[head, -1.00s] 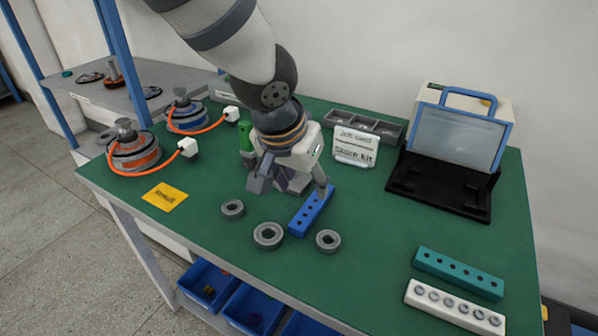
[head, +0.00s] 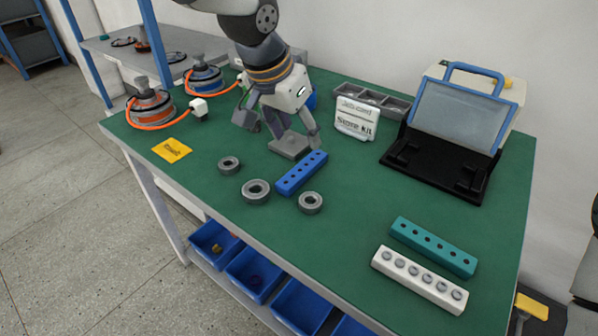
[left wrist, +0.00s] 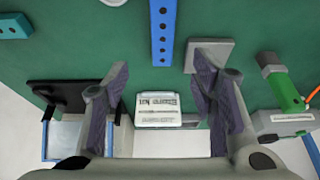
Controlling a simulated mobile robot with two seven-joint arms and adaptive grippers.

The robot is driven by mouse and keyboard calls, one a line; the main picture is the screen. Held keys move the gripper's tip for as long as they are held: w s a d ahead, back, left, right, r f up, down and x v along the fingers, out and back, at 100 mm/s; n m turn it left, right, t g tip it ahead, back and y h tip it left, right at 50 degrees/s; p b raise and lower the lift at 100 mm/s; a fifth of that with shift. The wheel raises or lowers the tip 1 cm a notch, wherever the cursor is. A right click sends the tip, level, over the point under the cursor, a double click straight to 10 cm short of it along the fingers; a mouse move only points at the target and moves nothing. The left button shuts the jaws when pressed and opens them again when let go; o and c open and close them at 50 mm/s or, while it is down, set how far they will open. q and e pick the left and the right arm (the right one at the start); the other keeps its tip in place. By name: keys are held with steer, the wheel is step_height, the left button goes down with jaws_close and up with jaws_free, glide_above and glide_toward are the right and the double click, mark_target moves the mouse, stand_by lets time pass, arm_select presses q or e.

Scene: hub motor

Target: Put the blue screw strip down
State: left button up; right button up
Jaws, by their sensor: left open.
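My left gripper (head: 283,138) is open and empty. In the head view it is behind the strip, above a grey square plate (head: 290,146), with its right finger near the strip's far end. In the left wrist view the open fingers (left wrist: 165,82) have nothing between them but the view of the sign behind. My right gripper is not in view.
Grey rings (head: 255,191), (head: 311,202) and (head: 229,165) lie around the strip. A teal strip (head: 433,247) and a white strip (head: 419,279) lie at front right. A black stand (head: 437,165) with a screen, a sign (head: 356,120) and two motors (head: 150,105) stand behind.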

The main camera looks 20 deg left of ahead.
arm_select(q)
glide_above(305, 165)
steer(key=s, duration=0.2)
steer(key=f, duration=0.4)
steer(key=shift+w+a+f, duration=0.15)
steer(key=shift+a+f, duration=0.05)
steer(key=shift+f, duration=0.1)
steer(key=x, duration=0.3)
steer(key=s+b+x, duration=0.1)
steer(key=x, duration=0.1)
steer(key=shift+a+f, duration=0.2)
steer(key=shift+a, duration=0.1)
steer(key=shift+w+r, duration=0.1)
steer(key=shift+r, duration=0.05)
jaws_close()
